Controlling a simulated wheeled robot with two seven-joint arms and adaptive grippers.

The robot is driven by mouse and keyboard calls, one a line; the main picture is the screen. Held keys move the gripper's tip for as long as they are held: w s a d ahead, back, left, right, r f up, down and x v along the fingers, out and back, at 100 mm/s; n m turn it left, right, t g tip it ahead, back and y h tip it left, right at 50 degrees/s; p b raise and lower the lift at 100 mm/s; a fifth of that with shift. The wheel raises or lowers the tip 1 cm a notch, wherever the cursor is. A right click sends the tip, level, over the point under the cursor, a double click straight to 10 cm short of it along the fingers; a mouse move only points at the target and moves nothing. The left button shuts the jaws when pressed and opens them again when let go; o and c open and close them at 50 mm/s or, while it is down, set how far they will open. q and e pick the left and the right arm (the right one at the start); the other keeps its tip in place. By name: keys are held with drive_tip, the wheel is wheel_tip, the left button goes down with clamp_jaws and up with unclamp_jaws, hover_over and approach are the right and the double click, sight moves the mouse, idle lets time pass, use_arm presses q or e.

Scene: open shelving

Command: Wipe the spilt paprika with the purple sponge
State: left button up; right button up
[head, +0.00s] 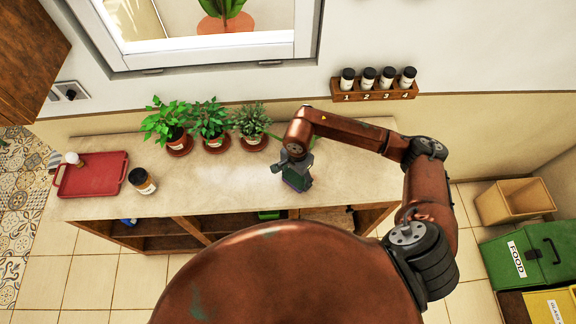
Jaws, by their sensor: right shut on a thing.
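My right gripper (293,168) reaches down onto the counter (345,172) near its front edge, right of the middle. It is shut on the purple sponge (297,182), a small dark block with a greenish edge, mostly covered by the gripper. The sponge is at or just above the counter top; I cannot tell if it touches. No spilt paprika can be made out; the gripper and arm hide part of the counter. A jar with a black lid (142,181) stands at the left. My left gripper is not in view.
Three potted herbs (213,134) stand along the back of the counter. A red tray (92,178) with a small shaker lies at the far left. A wall rack (374,95) holds several numbered jars. Bins (522,256) stand on the floor at right. The counter between jar and gripper is clear.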

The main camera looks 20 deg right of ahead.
sight(291, 178)
drive_tip(key=shift+w+a, duration=0.1)
drive_tip(key=shift+a, duration=0.3)
drive_tip(key=shift+w+a, duration=0.1)
drive_tip(key=shift+a, duration=0.25)
wheel_tip(291, 178, up, 2)
drive_tip(key=shift+w+r, duration=0.1)
drive_tip(key=shift+w, duration=0.05)
drive_tip(key=shift+a+r+p, duration=0.1)
drive_tip(key=shift+r+p, duration=0.5)
drive_tip(key=shift+r, duration=0.15)
drive_tip(key=shift+r+p, duration=0.8)
drive_tip(key=shift+r, duration=1.4)
